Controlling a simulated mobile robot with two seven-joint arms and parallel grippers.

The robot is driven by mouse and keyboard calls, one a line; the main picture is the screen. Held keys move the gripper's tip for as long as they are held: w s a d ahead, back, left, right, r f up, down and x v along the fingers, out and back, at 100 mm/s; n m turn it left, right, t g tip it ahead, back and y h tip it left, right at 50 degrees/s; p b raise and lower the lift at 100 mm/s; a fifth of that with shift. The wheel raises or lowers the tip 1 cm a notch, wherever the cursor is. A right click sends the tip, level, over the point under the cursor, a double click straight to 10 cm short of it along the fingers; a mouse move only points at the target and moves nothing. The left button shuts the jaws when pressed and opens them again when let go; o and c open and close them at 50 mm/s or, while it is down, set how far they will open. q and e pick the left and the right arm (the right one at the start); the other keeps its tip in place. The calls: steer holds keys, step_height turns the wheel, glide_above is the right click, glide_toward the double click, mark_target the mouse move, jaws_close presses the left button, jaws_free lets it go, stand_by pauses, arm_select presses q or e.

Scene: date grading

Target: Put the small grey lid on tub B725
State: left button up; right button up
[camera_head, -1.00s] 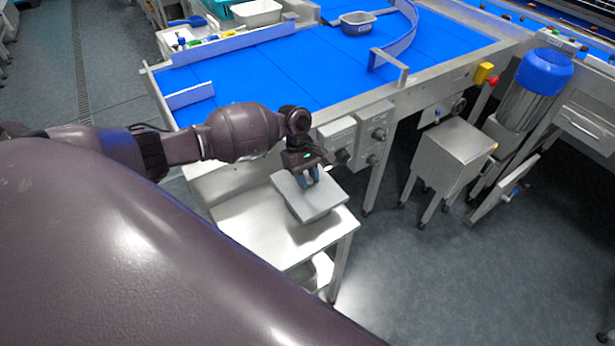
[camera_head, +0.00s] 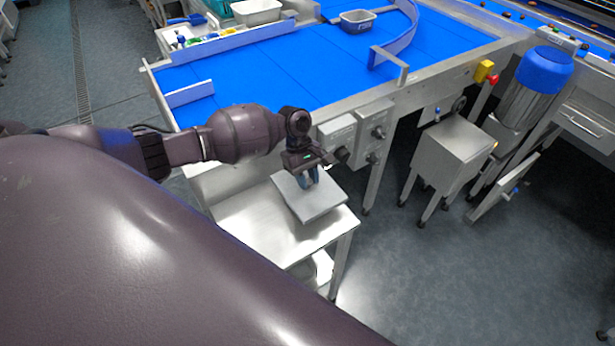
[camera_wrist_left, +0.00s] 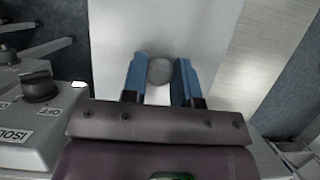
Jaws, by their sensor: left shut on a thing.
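The small grey lid (camera_head: 312,203) is a flat pale rectangular plate over the small steel table. My left gripper (camera_head: 310,177) points down at it. In the left wrist view my left gripper (camera_wrist_left: 160,75) has its two blue fingers shut on the round grey knob of the lid (camera_wrist_left: 200,35). I cannot tell whether the lid touches the table top or hangs just above it. A grey tub (camera_head: 358,21) with a label on its front stands on the blue belt at the back; the label is too small to read. My right gripper is not in view.
The steel table (camera_head: 240,220) stands against the belt conveyor (camera_head: 280,75), which has grey control boxes on its side. A curved guide (camera_head: 402,35) runs beside the tub. A pale bin (camera_head: 257,12) stands at the back left. A steel box stand (camera_head: 452,155) is at right.

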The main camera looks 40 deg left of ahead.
arm_select(q)
steer(key=shift+f, duration=0.1)
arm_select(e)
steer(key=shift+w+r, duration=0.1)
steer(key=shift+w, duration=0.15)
arm_select(q)
steer(key=o, duration=1.4)
steer(key=shift+c, duration=0.2)
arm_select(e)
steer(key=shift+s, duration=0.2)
